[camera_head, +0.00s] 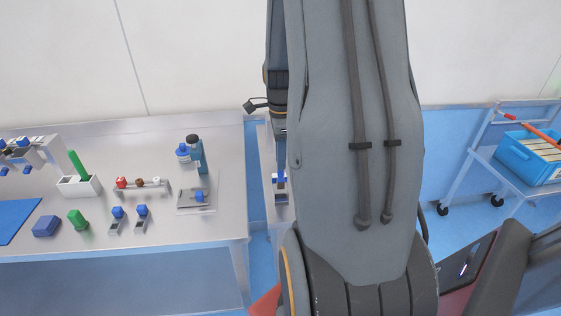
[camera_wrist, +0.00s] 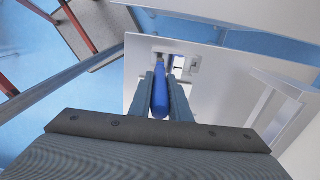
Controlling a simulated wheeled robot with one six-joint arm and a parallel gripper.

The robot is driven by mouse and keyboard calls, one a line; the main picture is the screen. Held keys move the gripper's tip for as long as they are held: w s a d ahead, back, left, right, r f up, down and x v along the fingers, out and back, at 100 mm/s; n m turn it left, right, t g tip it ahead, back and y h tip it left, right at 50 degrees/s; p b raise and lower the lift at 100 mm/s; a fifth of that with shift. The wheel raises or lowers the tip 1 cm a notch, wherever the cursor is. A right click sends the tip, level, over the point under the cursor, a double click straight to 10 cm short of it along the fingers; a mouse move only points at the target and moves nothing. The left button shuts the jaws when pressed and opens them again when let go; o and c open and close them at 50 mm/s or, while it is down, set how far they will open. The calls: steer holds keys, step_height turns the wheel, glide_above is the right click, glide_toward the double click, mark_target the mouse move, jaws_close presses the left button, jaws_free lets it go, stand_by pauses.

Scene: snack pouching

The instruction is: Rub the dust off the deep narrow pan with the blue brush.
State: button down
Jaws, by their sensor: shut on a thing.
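My gripper (camera_wrist: 161,82) is shut on a blue, rounded, elongated thing (camera_wrist: 160,98), which looks like the blue brush's handle. Its far end and any bristles are hidden. Past the fingertips in the wrist view, a small pale metal fixture (camera_wrist: 194,64) with dark and blue parts is on a light grey surface. I cannot tell whether it is the deep narrow pan, or whether the brush touches it. In the head view my arm hides the gripper. Beside the arm, a small metal piece with blue on it (camera_head: 281,183) shows on a narrow bench.
The left steel table (camera_head: 215,150) holds a white holder (camera_head: 70,188) with a green stick, a green piece (camera_head: 78,220), a blue block (camera_head: 45,226), small blue-topped metal pieces (camera_head: 116,228) and a dark blue bottle (camera_head: 197,155). A trolley with a blue crate (camera_head: 517,160) stands right.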

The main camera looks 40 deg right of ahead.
steer(key=shift+r, duration=4.2)
